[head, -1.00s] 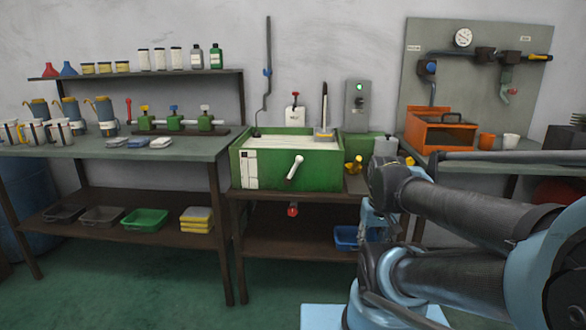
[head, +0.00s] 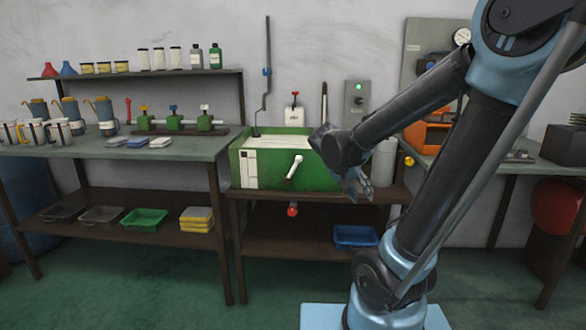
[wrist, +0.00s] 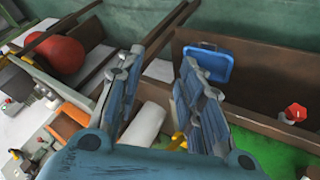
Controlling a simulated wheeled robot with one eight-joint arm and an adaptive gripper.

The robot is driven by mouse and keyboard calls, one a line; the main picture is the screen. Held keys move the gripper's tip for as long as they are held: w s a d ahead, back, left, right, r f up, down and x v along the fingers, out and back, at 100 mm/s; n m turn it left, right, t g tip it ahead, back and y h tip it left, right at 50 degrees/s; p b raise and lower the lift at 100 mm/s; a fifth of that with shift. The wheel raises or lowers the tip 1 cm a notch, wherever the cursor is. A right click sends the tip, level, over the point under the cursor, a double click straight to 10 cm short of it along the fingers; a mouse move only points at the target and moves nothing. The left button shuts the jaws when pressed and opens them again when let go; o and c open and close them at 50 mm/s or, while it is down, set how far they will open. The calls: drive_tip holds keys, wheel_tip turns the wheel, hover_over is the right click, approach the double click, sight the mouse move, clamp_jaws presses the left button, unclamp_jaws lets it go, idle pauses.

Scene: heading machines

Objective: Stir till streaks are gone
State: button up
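A green tank (head: 315,180) with a pale top (head: 285,146) and a white front handle (head: 294,168) stands on the middle bench. The streaks cannot be made out at this distance. A tall thin rod with a blue grip (head: 266,72) rises at the tank's back left. A dark upright stick (head: 324,100) shows at its back right, its lower end hidden by my arm. My gripper (head: 357,187) is in front of the bench, right of the handle and apart from it. In the wrist view my gripper (wrist: 163,60) has its fingers spread with nothing held.
A grey cylinder (head: 384,158) stands right of my wrist. A blue tray (head: 355,237) lies on the lower shelf; it also shows in the wrist view (wrist: 208,63). A red knob (head: 292,209) sticks out below the tank. The floor in front is clear.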

drive_tip(key=w+a+r+m+t+h, duration=0.2)
drive_tip(key=w+a, duration=0.5)
drive_tip(key=m+t+h, duration=0.3)
drive_tip(key=m+t, duration=0.3)
drive_tip(key=t, duration=0.2)
approach(295, 164)
drive_tip(key=x, duration=0.8)
drive_tip(key=shift+w+d, duration=0.15)
drive_tip(key=shift+w, duration=0.05)
drive_tip(key=shift+c, duration=0.6)
clamp_jaws()
drive_tip(key=shift+d, duration=0.1)
